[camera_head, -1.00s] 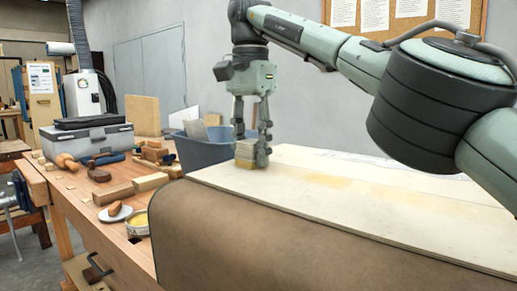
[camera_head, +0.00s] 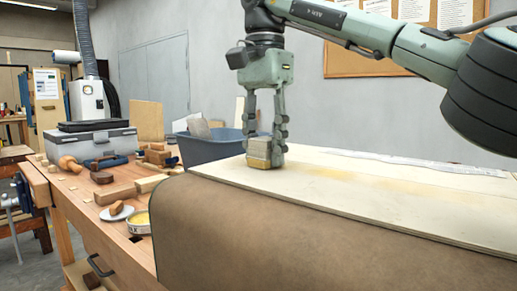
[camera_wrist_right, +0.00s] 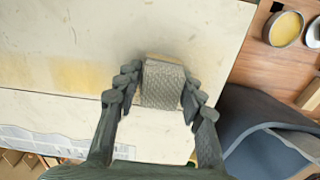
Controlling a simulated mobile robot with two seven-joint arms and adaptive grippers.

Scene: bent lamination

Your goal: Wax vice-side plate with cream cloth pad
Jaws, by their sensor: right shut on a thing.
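The pad (camera_head: 259,150) is a small block with a grey textured back and a yellowish lower edge. My right gripper (camera_head: 264,140) is shut on it, fingers pointing down, at the far left part of the pale plates. The right wrist view also shows the pad (camera_wrist_right: 163,85) between the fingers, close to the seam between two plates. The nearer plate (camera_head: 400,213) is flat and cream, with a yellow wax smear (camera_head: 335,174) to the right of the pad. The farther plate (camera_wrist_right: 60,112) lies beyond the seam. Whether the pad touches the plate is hard to tell. My left gripper is out of view.
A brown covered form (camera_head: 290,235) lies under the plates. An open tin of yellow wax (camera_head: 140,222) stands on the wooden bench (camera_head: 85,210) at left. Wood blocks, a mallet and a grey toolbox (camera_head: 90,142) crowd the bench. A blue-grey bin (camera_head: 205,148) stands behind the gripper.

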